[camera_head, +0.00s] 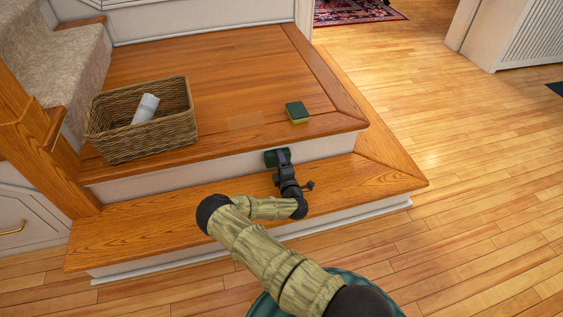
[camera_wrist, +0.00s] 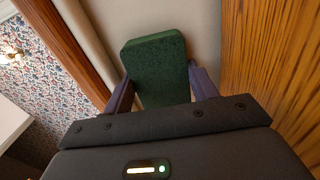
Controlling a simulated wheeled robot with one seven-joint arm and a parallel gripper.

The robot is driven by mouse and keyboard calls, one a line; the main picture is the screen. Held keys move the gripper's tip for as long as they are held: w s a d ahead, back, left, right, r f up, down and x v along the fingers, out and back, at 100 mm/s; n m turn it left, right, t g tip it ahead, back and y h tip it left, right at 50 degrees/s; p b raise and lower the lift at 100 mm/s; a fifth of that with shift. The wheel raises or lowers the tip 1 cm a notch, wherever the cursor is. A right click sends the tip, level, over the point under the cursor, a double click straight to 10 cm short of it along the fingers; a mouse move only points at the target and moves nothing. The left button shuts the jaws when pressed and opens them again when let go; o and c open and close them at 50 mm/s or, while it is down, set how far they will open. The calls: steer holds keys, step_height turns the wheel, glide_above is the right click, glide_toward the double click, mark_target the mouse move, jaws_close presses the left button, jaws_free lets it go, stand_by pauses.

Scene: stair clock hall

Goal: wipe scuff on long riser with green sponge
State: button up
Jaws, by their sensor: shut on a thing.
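My gripper (camera_head: 281,163) is shut on a dark green sponge (camera_head: 271,158) in front of the white upper riser (camera_head: 220,167). In the wrist view my gripper (camera_wrist: 160,80) has one finger at each side of the sponge (camera_wrist: 157,62), with the pale riser (camera_wrist: 205,30) behind it. The sponge is at or very near the riser; I cannot tell if it touches. A longer white lower riser (camera_head: 330,218) runs below the step. I see no scuff on the bare parts of either riser; the area behind the sponge is hidden.
A second sponge, green over yellow (camera_head: 297,112), lies on the wooden landing (camera_head: 200,65). A wicker basket (camera_head: 150,140) holding a pale roll (camera_head: 145,108) stands on its left. The wooden tread (camera_head: 150,222) is clear beside my arm. Open floor (camera_head: 480,140) lies at right.

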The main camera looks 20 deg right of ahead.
mark_target(269, 163)
steer(key=shift+w+a+r, duration=0.1)
steer(key=shift+w+a, duration=0.05)
steer(key=shift+a, duration=0.15)
steer(key=shift+a, duration=0.95)
steer(key=shift+c, duration=0.2)
steer(key=shift+a, duration=0.75)
steer(key=shift+s, duration=0.2)
steer(key=shift+s, duration=0.15)
steer(key=shift+s+p, duration=1.65)
steer(key=shift+s, duration=1.25)
steer(key=shift+s, duration=0.1)
steer(key=shift+s+p, duration=0.8)
steer(key=shift+s, duration=0.6)
